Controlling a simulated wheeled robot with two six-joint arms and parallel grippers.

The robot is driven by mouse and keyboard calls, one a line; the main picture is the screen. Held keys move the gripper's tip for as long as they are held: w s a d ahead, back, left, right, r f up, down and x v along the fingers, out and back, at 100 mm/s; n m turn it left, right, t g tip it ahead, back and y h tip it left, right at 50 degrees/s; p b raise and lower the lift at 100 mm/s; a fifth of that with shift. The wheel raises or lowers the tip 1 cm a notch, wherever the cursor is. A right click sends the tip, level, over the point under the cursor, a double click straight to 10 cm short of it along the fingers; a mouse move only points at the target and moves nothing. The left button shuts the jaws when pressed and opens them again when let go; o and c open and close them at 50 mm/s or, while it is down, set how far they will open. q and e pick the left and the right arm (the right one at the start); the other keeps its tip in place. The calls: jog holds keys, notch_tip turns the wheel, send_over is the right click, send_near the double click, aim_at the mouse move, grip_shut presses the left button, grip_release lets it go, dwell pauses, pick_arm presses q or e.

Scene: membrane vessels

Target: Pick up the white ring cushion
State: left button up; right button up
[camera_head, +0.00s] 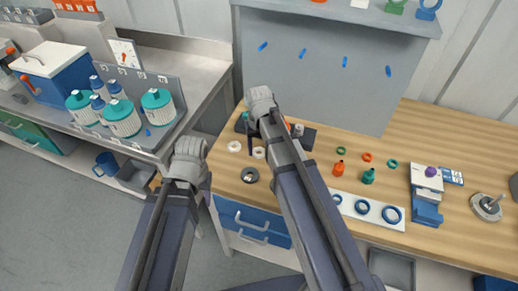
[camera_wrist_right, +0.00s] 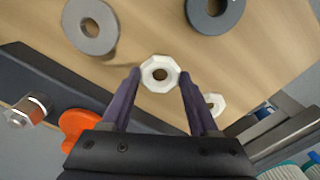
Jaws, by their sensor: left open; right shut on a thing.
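A white eight-sided ring cushion (camera_wrist_right: 147,80) sits between the two fingertips of my right gripper (camera_wrist_right: 160,76) in the right wrist view, and the fingers are shut on its sides. In the head view this white ring (camera_head: 259,153) shows beside my right arm, at or close to the wooden table top; I cannot tell whether it touches the wood. A second white ring (camera_wrist_right: 215,103) lies partly behind one finger, and it also shows to the left in the head view (camera_head: 234,146). My left gripper (camera_head: 189,150) is open and empty, away from the rings.
A dark ring (camera_wrist_right: 228,22) and a grey ring (camera_wrist_right: 78,38) lie close by on the table. An orange piece (camera_wrist_right: 76,127) and a metal fitting (camera_wrist_right: 28,110) are near my right gripper. Teal-lidded vessels (camera_head: 122,118) stand on the left counter. My right arm hides part of the table.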

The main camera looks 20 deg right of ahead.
notch_tip(320, 180, up, 14)
jog(key=p, duration=1.3)
jog(key=shift+f, duration=0.25)
